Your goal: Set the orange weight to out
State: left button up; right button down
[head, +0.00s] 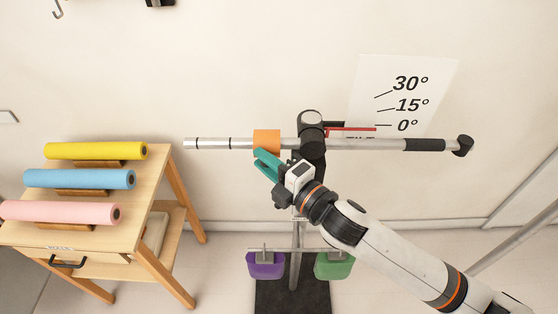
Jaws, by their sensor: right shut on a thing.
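The orange weight (266,136) is a block around the silver bar (215,143), just left of the black pivot clamp (311,128). Dark ring marks show on the bar to the left of the weight. My right gripper (264,156) reaches in from the lower right. Its teal fingers are shut on the orange weight at its lower edge and hide a little of that edge. My left gripper is not in view.
A wooden stand (152,207) with yellow, blue and pink rolls is at the left. A purple holder (265,265) and a green holder (333,266) hang on the pole below the bar. An angle chart (440,75) is on the wall. The bar's left part is clear.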

jog(key=a, duration=1.1)
jog(key=shift+w+a+r, duration=0.15)
jog(key=shift+a, duration=0.25)
jog(key=shift+r, duration=0.1)
jog(key=c, duration=1.4)
grip_release()
jog(key=shift+o, duration=0.6)
jog(key=shift+w+a+f, duration=0.2)
jog(key=b+v, duration=0.3)
jog(key=v, duration=0.9)
